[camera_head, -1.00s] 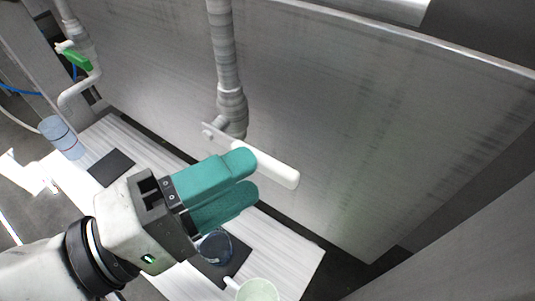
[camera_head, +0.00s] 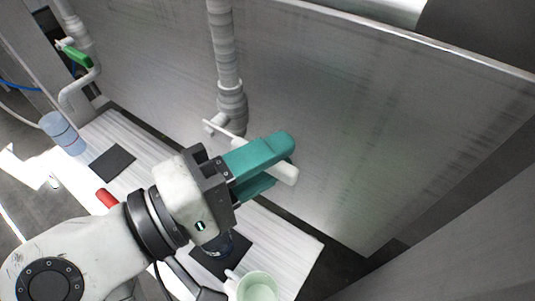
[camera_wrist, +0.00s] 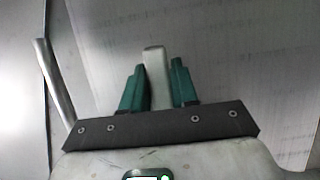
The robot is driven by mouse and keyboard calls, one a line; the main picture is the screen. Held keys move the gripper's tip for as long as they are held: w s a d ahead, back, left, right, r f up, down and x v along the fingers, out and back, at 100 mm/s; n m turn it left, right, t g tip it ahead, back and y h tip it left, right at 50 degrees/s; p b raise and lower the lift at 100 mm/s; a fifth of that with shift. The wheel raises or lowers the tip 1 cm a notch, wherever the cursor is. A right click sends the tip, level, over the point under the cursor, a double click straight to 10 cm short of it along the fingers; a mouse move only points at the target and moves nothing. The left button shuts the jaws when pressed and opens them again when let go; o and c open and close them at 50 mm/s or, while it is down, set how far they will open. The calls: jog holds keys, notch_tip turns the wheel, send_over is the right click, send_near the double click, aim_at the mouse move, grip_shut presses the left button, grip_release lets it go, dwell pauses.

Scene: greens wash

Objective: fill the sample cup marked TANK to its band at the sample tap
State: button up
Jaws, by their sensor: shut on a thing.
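My gripper (camera_head: 270,165) has teal fingers and is shut on the white lever (camera_head: 288,174) of the tap on the grey pipe (camera_head: 232,103). In the wrist view the white lever (camera_wrist: 155,78) stands between the two fingers. A clear bluish cup (camera_head: 218,244) sits below my gripper on a dark mat, partly hidden by my arm. Its marking, band and liquid level cannot be made out. The tap's outlet is hidden behind my gripper.
Another clear cup (camera_head: 62,132) with bluish contents stands at the far left, near a green-handled tap (camera_head: 76,56) and an empty dark mat (camera_head: 112,162). A pale green mug (camera_head: 258,287) stands at the bottom. A grey metal wall (camera_head: 370,120) rises behind the white bench.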

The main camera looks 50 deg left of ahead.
grip_shut()
jog(key=r+n+p, duration=0.1)
jog(key=r+p, duration=0.1)
jog(key=p, duration=0.1)
jog(key=shift+n+t, duration=0.3)
jog(key=shift+n, duration=0.1)
jog(key=r+n+t+p, duration=0.1)
jog(key=n+p, duration=0.1)
jog(key=p, duration=0.1)
jog(key=shift+a+r+p, duration=0.2)
jog(key=shift+p, duration=0.15)
jog(key=shift+s+a+r+n+p, duration=0.1)
jog(key=shift+a+r+n+p, duration=0.1)
jog(key=shift+n+p, duration=0.55)
jog(key=shift+f, duration=0.1)
jog(key=o, duration=0.6)
grip_release()
